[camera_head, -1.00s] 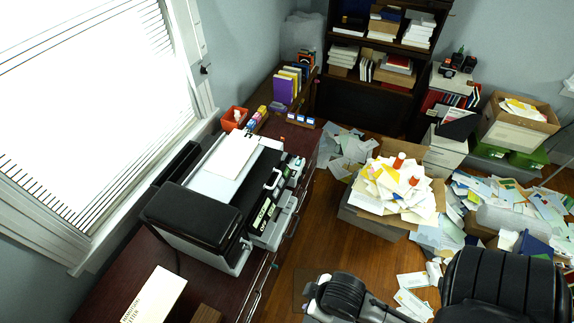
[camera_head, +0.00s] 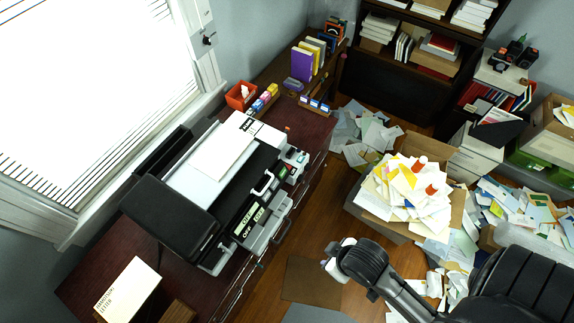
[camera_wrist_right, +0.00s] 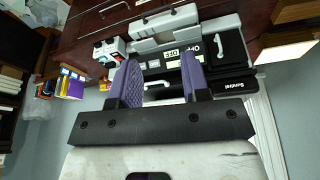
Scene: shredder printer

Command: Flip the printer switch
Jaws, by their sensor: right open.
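The printer (camera_head: 217,165) is a grey and black machine on the dark red desk by the window. Its front panel has pale labels reading OFF (camera_head: 246,232) and white handle-like parts (camera_head: 263,184). In the right wrist view the printer (camera_wrist_right: 216,50) appears inverted, with its OFF labels (camera_wrist_right: 172,55) between and beyond my fingers. My right gripper (camera_wrist_right: 160,62) is open and empty, its two purple fingers facing the front panel with a gap that I cannot measure. I cannot make out which small part is the switch. My left gripper is out of view.
A box of papers (camera_head: 346,206) stands on the floor right of the desk, with loose papers (camera_head: 520,205) beyond. A red bin (camera_head: 240,96) and upright books (camera_head: 308,60) stand at the desk's far end.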

